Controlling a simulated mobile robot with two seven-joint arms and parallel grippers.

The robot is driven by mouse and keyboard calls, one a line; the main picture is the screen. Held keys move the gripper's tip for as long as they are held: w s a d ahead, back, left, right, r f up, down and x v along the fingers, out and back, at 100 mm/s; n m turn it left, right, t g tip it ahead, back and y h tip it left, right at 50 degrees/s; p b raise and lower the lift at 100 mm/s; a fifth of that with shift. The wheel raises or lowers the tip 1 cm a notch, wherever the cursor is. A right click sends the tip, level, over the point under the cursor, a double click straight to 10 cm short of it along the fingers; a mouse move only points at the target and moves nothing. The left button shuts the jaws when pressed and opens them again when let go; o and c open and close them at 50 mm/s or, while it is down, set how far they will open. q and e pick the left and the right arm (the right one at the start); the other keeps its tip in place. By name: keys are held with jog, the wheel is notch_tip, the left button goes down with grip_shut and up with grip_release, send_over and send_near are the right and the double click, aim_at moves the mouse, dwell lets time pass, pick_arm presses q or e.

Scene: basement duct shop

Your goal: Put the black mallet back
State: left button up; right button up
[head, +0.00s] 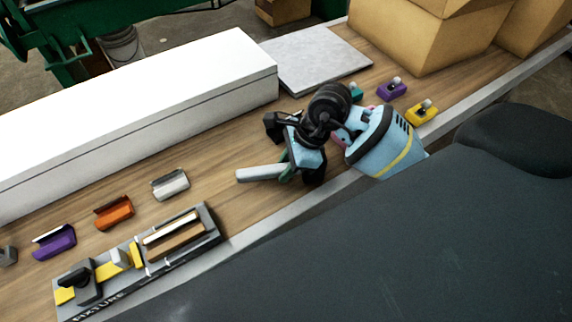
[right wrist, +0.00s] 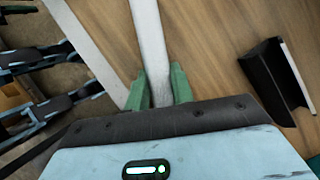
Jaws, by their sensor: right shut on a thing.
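My right gripper (head: 284,170) is shut on a pale grey handle (head: 258,174), which sticks out to the left over the front of the workbench. In the right wrist view, the green fingers (right wrist: 160,92) clasp this handle (right wrist: 149,45) from both sides. The mallet's head cannot be made out; the gripper hides that end. A black open holder (head: 272,124) stands on the bench just behind the gripper, and it also shows in the right wrist view (right wrist: 270,82), apart from the handle and with nothing seen in it. My left gripper is not in view.
Grey (head: 170,184), orange (head: 114,212) and purple (head: 54,242) holders stand in a row to the left. A fixture tray (head: 210,226) lies at the front edge. A long white box (head: 150,110), grey plate (head: 315,58) and cardboard boxes (head: 405,35) stand behind.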

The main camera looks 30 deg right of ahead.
jog(key=shift+f, duration=0.15)
jog(key=o, duration=1)
jog(key=shift+d+r, duration=0.1)
jog(key=shift+r, duration=0.35)
jog(key=v, duration=1.1)
jog(key=shift+r, duration=0.25)
jog(key=shift+d, duration=0.15)
